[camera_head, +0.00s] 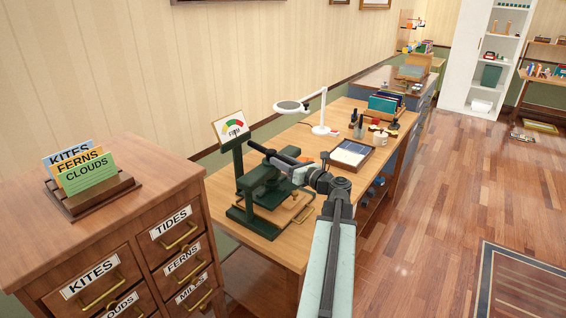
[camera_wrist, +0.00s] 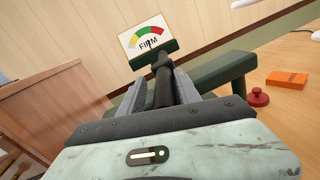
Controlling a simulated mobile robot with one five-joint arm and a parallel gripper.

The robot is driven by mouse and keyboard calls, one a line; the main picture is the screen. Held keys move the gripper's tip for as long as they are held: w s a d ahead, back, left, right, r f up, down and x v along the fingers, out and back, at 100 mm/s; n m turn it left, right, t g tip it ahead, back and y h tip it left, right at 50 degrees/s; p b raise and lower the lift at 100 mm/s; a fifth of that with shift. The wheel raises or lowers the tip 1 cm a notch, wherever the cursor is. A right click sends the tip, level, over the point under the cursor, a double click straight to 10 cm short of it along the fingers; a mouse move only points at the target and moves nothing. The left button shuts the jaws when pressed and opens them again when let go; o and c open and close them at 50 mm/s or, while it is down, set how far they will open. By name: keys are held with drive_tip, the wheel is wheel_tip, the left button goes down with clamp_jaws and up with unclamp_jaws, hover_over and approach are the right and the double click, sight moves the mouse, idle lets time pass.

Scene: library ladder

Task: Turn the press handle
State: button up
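The press (camera_head: 262,190) is a dark green frame on the desk, with a gauge card (camera_head: 230,128) marked FIRM on its post. The gauge also shows in the wrist view (camera_wrist: 147,40), with red, yellow and green bands. The black press handle (camera_head: 264,151) sticks out from the top of the press. In the wrist view the handle (camera_wrist: 163,84) runs lengthwise between my two grey fingers. My gripper (camera_wrist: 163,92) appears shut on it, though the exact contact at the fingertips is hard to see. My arm hides part of the press in the head view.
A wooden drawer cabinet (camera_head: 150,226) with a card holder stands close at left. A white lamp (camera_head: 322,128), a tray (camera_head: 352,153) and books share the desk. A red knob (camera_wrist: 259,97) and an orange box (camera_wrist: 287,79) show at right. Open floor lies right.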

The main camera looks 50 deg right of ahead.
drive_tip(key=shift+s+d, duration=0.2)
drive_tip(key=shift+d, duration=0.05)
drive_tip(key=s, duration=0.7)
drive_tip(key=shift+s+a, duration=0.4)
drive_tip(key=shift+a, duration=0.05)
idle(1.2)
idle(0.5)
